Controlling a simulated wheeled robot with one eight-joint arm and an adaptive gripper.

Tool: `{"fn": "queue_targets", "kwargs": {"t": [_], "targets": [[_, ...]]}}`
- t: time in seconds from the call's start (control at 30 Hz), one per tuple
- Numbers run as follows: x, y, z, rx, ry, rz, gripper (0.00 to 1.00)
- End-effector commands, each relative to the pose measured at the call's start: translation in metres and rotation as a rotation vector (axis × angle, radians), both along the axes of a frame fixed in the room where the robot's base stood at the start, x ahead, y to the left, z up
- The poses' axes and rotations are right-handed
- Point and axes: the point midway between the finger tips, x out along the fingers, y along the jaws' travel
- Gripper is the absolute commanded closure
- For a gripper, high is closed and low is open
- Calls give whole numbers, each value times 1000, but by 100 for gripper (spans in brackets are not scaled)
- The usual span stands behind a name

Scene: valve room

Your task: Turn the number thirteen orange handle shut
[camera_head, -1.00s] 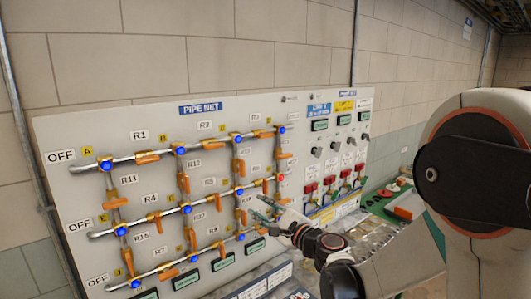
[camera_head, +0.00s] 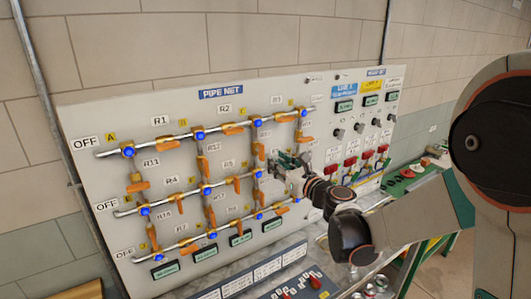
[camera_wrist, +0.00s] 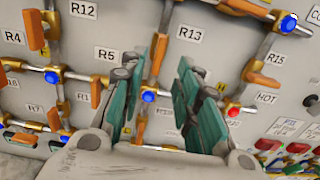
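The orange handle beside the R13 label (camera_wrist: 188,33) is the number thirteen handle (camera_wrist: 158,52). It sits on a vertical pipe and lies roughly along it, above a blue-capped joint (camera_wrist: 148,96). In the wrist view it appears between my two green fingers. My gripper (camera_wrist: 156,68) is open, its fingers apart on either side of the handle in the picture. I cannot tell if they touch it or how deep the gap is. In the head view my gripper (camera_head: 281,161) is close to the panel, just right of that pipe, and partly hides the fittings there.
The pipe net panel (camera_head: 90,178) carries several other orange handles close by, such as one by R5 (camera_wrist: 96,90) and one by R15 (camera_wrist: 253,71). A red-capped joint (camera_wrist: 234,113) is right of the fingers. Switches and red knobs (camera_head: 351,163) stand farther right.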

Motion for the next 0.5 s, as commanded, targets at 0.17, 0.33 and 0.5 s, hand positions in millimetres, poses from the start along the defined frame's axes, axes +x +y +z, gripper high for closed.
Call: {"fn": "queue_targets", "kwargs": {"t": [0.17,0.33,0.5], "targets": [[30,20,0,-1,-1,1,70],[49,34,0,-1,-1,1,70],[60,40,0,-1,-1,-1,70]]}}
